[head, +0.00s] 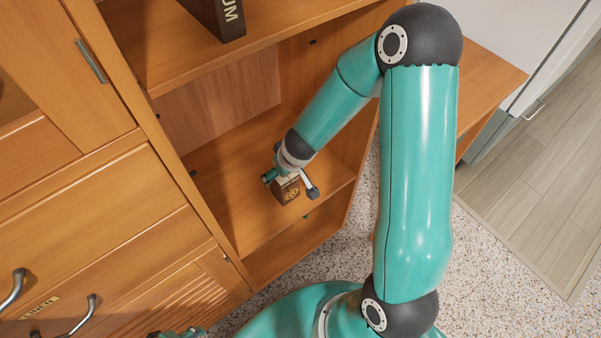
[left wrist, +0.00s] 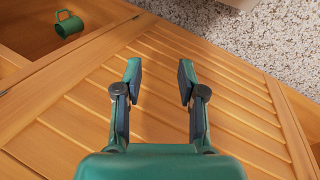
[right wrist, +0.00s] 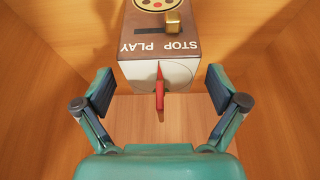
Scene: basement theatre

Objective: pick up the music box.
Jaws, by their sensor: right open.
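The music box (head: 288,191) is a small brown box on a wooden shelf of the cabinet, partly hidden by my right gripper. In the right wrist view the music box (right wrist: 160,50) has a brown top marked STOP and PLAY, a brass-coloured switch, a pale front face and a red part sticking out. My right gripper (right wrist: 164,92) is open, with its fingers spread wider than the box. Its fingers are on either side of the near face, with gaps showing. My left gripper (left wrist: 160,76) is open and empty in front of a slatted wooden door.
The shelf (head: 232,160) has side walls and another shelf (head: 160,50) above, which bears a dark lettered item (head: 222,18). Drawers (head: 95,230) with metal handles stand at left. A green mug (left wrist: 69,24) lies in an opening. Speckled floor (head: 490,260) is clear at right.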

